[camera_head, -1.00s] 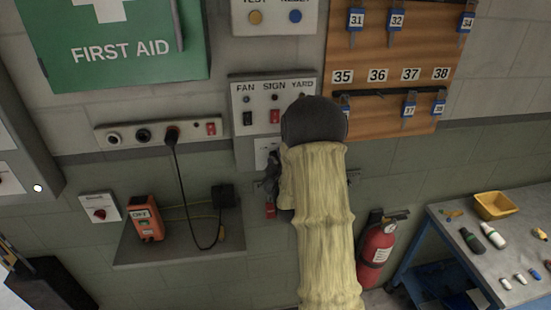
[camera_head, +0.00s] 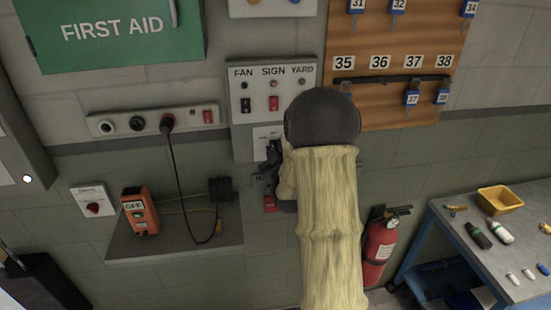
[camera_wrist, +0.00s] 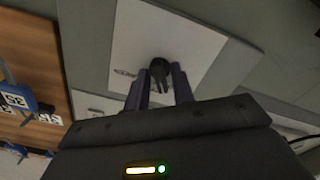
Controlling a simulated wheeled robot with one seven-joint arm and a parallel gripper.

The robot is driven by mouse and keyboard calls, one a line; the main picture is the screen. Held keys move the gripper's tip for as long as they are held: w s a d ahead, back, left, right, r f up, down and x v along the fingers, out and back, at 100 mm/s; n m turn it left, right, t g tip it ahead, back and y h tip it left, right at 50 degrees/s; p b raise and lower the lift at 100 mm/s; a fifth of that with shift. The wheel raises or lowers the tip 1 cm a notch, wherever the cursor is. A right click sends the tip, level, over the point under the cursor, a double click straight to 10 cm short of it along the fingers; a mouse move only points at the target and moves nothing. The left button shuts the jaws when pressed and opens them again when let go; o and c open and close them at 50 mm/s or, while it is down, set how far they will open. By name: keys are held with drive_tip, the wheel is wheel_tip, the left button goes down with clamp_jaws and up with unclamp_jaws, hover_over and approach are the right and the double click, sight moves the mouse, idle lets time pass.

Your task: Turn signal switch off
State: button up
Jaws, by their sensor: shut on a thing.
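A black knob (camera_wrist: 159,70) sits on a white plate (camera_wrist: 160,35) in the wrist view. My gripper (camera_wrist: 161,88) is shut on this knob, with a dark finger on either side of it. In the head view the white plate (camera_head: 266,133) shows below the FAN, SIGN and YARD panel (camera_head: 240,85). My gripper (camera_head: 268,165) is at this plate there, and my arm covers part of it. The knob's setting and the plate's lettering are too small to read.
The panel has a black rocker (camera_head: 245,105) under FAN and a red rocker (camera_head: 272,103) under SIGN. My arm hides the area under YARD. A key board (camera_head: 400,60) hangs to the right. A shelf (camera_head: 175,240) and a fire extinguisher (camera_head: 379,248) flank my arm.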

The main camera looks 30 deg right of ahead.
drive_tip(key=shift+d+m+b, duration=0.1)
drive_tip(key=shift+m+b, duration=3)
drive_tip(key=shift+b, duration=0.45)
drive_tip(key=shift+r, duration=0.1)
drive_tip(key=o, duration=0.7)
drive_tip(key=shift+s, duration=0.1)
